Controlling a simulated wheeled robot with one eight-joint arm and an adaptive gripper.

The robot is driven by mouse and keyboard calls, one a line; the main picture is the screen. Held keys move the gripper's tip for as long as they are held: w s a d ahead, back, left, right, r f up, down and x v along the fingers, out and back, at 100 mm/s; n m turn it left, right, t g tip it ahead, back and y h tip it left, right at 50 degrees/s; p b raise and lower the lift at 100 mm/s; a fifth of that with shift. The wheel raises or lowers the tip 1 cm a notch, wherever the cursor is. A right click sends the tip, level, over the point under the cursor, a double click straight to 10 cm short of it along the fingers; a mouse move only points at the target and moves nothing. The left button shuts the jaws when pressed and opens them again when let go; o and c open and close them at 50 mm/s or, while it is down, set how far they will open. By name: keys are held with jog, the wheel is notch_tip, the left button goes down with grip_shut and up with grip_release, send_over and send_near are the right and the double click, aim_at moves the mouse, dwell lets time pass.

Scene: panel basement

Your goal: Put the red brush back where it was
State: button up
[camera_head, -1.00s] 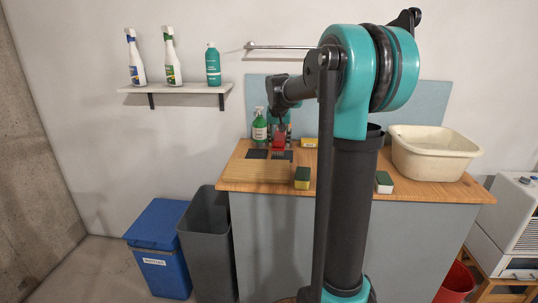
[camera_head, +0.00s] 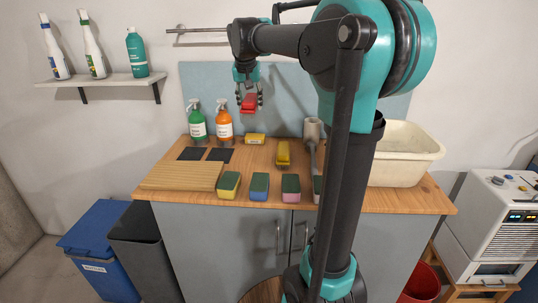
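The red brush (camera_head: 249,104) is in the air above the counter, in front of the blue back panel. My gripper (camera_head: 248,97) points down with its fingers on either side of the brush, and it appears shut on it. Two dark flat squares (camera_head: 191,154) (camera_head: 220,155) lie side by side on the wooden counter (camera_head: 355,196), both bare. A yellow brush (camera_head: 283,153) lies on the counter to the right of the squares. A grey long-handled thing (camera_head: 311,156), partly hidden by my arm, lies further right.
A yellow pack (camera_head: 254,139) and a grey cup (camera_head: 312,129) are at the back. A wooden board (camera_head: 181,176) and several sponges (camera_head: 259,186) line the front. A cream basin (camera_head: 408,152) stands right.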

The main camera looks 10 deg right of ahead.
jog(key=shift+w+d, duration=0.1)
jog(key=shift+d, duration=0.1)
notch_tip(320, 180, down, 20)
jog(key=shift+d+r, duration=0.15)
jog(key=shift+r, duration=0.05)
jog(key=shift+f, duration=0.15)
jog(key=o, duration=1.2)
jog(key=v, duration=1.2)
